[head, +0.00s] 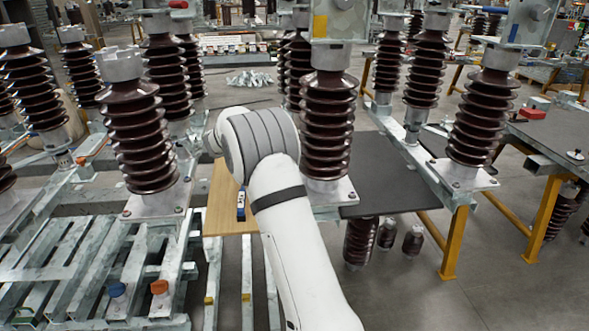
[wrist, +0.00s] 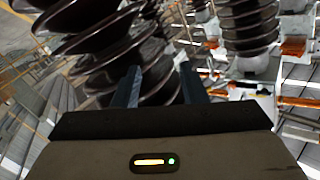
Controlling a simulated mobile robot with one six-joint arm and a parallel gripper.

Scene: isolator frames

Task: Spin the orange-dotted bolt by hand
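I cannot make out a bolt with an orange dot in either view. Small bolts sit on the square base plates of the brown insulators, such as the plate (head: 160,203) under the left insulator (head: 140,135), but they are too small to read any marking. My gripper (wrist: 160,85) shows in the wrist view with its two dark fingers apart and nothing seen between them. A large brown ribbed insulator (wrist: 105,50) is close beyond the fingers; I cannot tell whether they touch it. In the head view my white arm hides the gripper.
Another insulator (head: 328,125) stands just right of my arm. Galvanised frames (head: 60,265) fill the left, with an orange-capped item (head: 160,287) and a blue-capped one (head: 117,290). A wooden board (head: 222,195) lies beside my arm. The floor at lower right (head: 400,300) is clear.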

